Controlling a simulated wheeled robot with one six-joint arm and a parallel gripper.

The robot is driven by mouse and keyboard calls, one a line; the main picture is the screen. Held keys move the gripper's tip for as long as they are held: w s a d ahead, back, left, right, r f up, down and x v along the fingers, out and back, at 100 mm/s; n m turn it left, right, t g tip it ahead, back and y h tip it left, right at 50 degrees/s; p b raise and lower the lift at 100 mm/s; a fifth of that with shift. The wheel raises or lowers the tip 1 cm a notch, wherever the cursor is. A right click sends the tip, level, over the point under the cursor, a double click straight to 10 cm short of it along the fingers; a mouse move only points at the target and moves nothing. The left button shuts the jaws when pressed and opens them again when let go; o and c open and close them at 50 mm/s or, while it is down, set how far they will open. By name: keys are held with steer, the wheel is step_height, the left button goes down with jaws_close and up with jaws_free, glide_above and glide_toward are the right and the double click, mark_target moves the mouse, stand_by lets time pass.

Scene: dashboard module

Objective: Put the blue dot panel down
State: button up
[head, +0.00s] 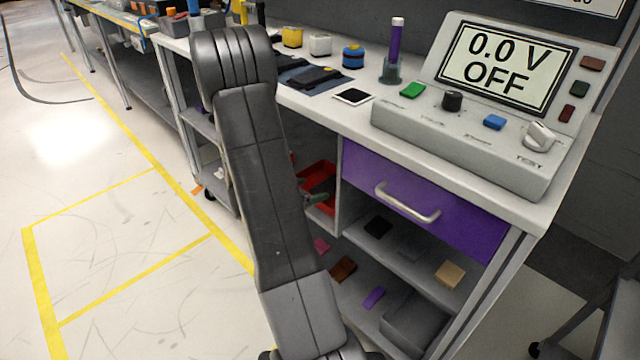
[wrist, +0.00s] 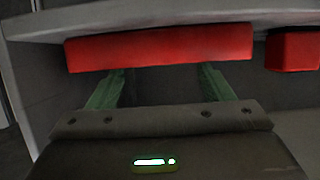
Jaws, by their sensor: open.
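I cannot make out a panel with a blue dot in either view. My gripper (wrist: 162,70) shows two green fingers spread apart in the wrist view, with nothing seen between them. The fingers point toward a long red bin or bar (wrist: 158,47), their tips close to its lower edge; I cannot tell whether they touch it. In the head view my arm hides most of the gripper; a green finger part (head: 315,197) shows beside the red bin (head: 318,178) in the bench's open compartment.
A second red block (wrist: 295,50) is at the right in the wrist view. The bench has a purple drawer (head: 425,200) and a lower shelf with small coloured pieces. A meter console (head: 460,140) reading 0.0 V OFF and a black-and-white square (head: 352,97) are on top.

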mark_target(326, 187)
steer(key=p+v, duration=0.1)
steer(key=v, duration=0.5)
steer(key=b+x, duration=0.4)
steer(key=x, duration=0.8)
steer(key=shift+f, duration=0.2)
steer(key=shift+r+p, duration=0.95)
steer(key=shift+r, duration=0.95)
